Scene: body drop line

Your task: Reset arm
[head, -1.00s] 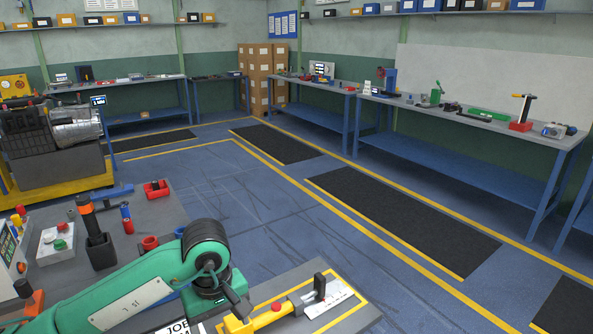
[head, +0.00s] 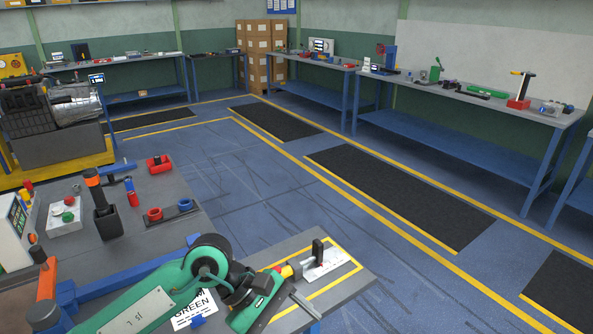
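My green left arm (head: 140,310) comes in from the lower left. It bends at a round joint (head: 207,262) above the front bench. Its end section (head: 260,300) points down over the bench's near edge. A grey bar shows just to the right of that section, but I cannot make out both fingertips or any grip. A white plate with an upright black handle (head: 320,256) lies apart from the arm, inside a yellow outline. A red and yellow part (head: 287,271) shows behind the arm and is mostly hidden. My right gripper is out of view.
The left bench holds a button box (head: 66,216), a black holder (head: 107,221) and a red tray (head: 158,164). An engine (head: 50,115) stands behind. The blue floor beyond is clear.

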